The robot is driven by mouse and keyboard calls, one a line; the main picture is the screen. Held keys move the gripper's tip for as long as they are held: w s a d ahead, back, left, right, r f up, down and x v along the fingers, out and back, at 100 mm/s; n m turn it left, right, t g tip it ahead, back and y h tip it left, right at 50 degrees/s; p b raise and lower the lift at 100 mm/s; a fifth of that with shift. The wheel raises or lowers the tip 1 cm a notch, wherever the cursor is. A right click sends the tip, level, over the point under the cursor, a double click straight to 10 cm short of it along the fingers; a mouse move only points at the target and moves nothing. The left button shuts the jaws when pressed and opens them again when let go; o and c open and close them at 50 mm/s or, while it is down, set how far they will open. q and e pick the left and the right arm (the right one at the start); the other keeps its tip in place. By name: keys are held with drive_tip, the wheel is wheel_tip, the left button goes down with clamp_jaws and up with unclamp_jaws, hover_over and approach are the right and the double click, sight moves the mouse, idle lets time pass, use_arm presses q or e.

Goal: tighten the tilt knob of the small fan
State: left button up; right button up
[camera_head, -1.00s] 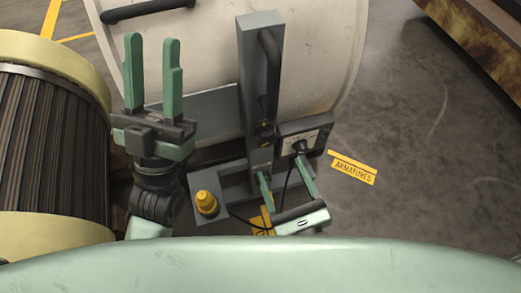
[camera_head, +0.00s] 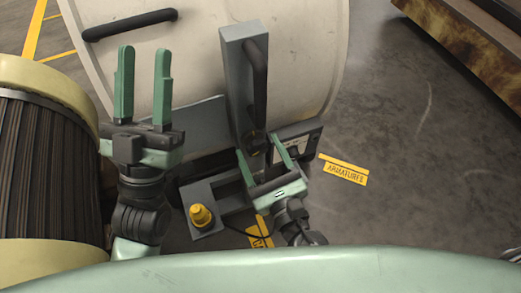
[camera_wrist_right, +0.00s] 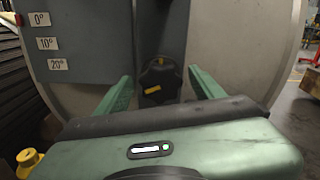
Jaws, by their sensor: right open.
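The fan is a pale drum (camera_head: 200,60) on a grey upright post (camera_head: 237,80) with a black handle. The tilt knob (camera_wrist_right: 158,75), black and lobed with a yellow mark, is on the post in the right wrist view. In the head view, it is dark and partly hidden near the post's foot. My right gripper (camera_wrist_right: 160,76) is open, its green fingers on either side of the knob in the picture. Contact cannot be told. It also shows in the head view (camera_head: 255,142). My left gripper (camera_head: 144,50) is open and empty, raised in front of the drum.
Angle labels (camera_wrist_right: 43,43) reading 0°, 10° and 20° are left of the knob. A yellow knob (camera_head: 201,215) stands on the grey base near my right gripper, by a dark cable. A ribbed rotor (camera_head: 45,170) is at the left.

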drive_tip(key=c, duration=1.4)
